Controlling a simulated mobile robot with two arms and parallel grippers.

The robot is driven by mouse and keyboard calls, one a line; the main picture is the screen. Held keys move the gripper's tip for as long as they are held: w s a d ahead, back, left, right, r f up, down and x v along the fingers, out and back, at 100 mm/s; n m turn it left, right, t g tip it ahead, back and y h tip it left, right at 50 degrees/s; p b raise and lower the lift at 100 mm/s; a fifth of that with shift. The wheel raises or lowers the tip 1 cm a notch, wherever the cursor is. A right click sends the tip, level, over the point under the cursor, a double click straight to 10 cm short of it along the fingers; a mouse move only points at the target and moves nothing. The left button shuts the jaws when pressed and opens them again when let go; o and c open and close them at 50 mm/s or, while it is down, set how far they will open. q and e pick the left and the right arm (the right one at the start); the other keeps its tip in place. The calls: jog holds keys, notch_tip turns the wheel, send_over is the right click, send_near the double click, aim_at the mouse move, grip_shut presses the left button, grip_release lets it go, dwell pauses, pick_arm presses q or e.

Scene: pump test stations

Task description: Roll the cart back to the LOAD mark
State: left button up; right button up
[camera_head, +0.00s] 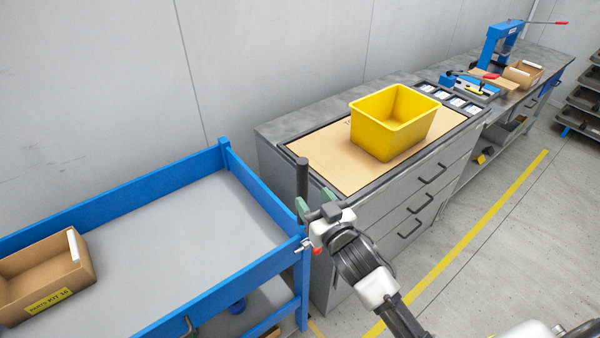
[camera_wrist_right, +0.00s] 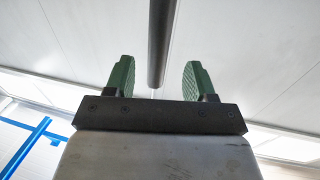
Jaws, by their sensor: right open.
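The cart (camera_head: 205,215) has a blue frame and a grey deck and stands at the left of the head view. A dark upright handle post (camera_head: 302,176) rises at its right corner. My right gripper (camera_head: 314,203) is at this post. In the right wrist view, the dark bar (camera_wrist_right: 161,40) passes between the two green fingers of the open gripper (camera_wrist_right: 158,75), with a gap on both sides. I see no floor mark reading LOAD; the cart's lower part is mostly cut off.
An open cardboard box (camera_head: 45,275) sits on the cart deck. The grey workbench (camera_head: 390,205) stands close to the cart's right end, with a yellow bin (camera_head: 392,120) on it. A blue press (camera_head: 497,42) is farther back. Yellow-lined floor (camera_head: 480,240) lies clear at right.

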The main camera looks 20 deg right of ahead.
aim_at(305, 187)
jog(key=w, duration=0.2)
jog(key=w+p, duration=0.1)
jog(key=w, duration=0.3)
jog(key=shift+w+a, duration=0.35)
jog(key=shift+a, duration=0.05)
jog(key=shift+w+a, duration=0.2)
jog(key=shift+w, duration=0.55)
jog(key=shift+f, duration=0.1)
jog(key=shift+c, duration=0.2)
jog(key=shift+d, duration=0.1)
grip_shut()
